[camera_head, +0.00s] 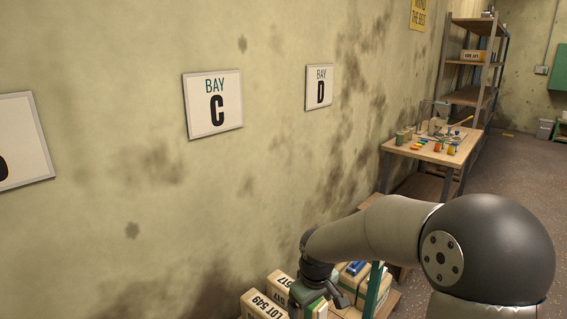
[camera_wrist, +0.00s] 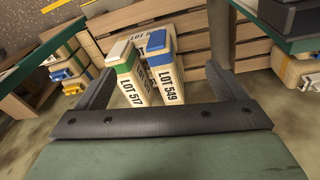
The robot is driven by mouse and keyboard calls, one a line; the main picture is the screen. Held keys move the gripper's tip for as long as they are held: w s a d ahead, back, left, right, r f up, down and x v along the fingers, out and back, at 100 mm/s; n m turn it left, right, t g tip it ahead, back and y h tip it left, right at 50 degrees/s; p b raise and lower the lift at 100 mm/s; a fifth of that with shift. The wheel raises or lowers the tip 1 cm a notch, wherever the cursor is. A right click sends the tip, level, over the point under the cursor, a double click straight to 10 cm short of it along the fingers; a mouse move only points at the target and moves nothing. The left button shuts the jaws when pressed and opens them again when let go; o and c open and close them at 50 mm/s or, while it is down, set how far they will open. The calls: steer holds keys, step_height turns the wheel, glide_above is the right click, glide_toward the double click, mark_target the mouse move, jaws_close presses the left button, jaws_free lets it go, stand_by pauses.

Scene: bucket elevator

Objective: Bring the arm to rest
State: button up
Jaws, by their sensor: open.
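My gripper (camera_wrist: 160,72) is open in the wrist view, one dark finger at each side. Nothing is clamped between the fingers. Beyond them stand two pale cartons, LOT 517 (camera_wrist: 132,88) with a green band and LOT 549 (camera_wrist: 166,80) with a blue band, against wooden slats. In the head view my arm reaches down from the right, bent. My gripper (camera_head: 322,293) is low at the bottom edge, close to LOT 549 (camera_head: 262,305) and LOT 517 (camera_head: 281,281). Its fingertips are only partly visible there, so contact cannot be told.
A stained wall with signs BAY C (camera_head: 214,104) and BAY D (camera_head: 319,87) runs along the left. A wooden table (camera_head: 412,149) with small coloured items and a shelf rack (camera_head: 470,97) stand farther back. Green-edged boards (camera_wrist: 283,46) flank my gripper. Floor is open at right.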

steer(key=s+d+r+m+p, duration=0.1)
steer(key=s+d+r+m, duration=0.1)
steer(key=s, duration=0.6)
steer(key=s+d+r+m+g+p, duration=0.1)
steer(key=s+d+r+m+p, duration=0.1)
steer(key=s+r, duration=0.3)
steer(key=s+d+r+m+p, duration=0.2)
steer(key=s+d+r, duration=0.1)
steer(key=s, duration=0.8)
steer(key=shift+s+r+m, duration=0.35)
steer(key=shift+r+m, duration=0.05)
steer(key=shift+r, duration=0.3)
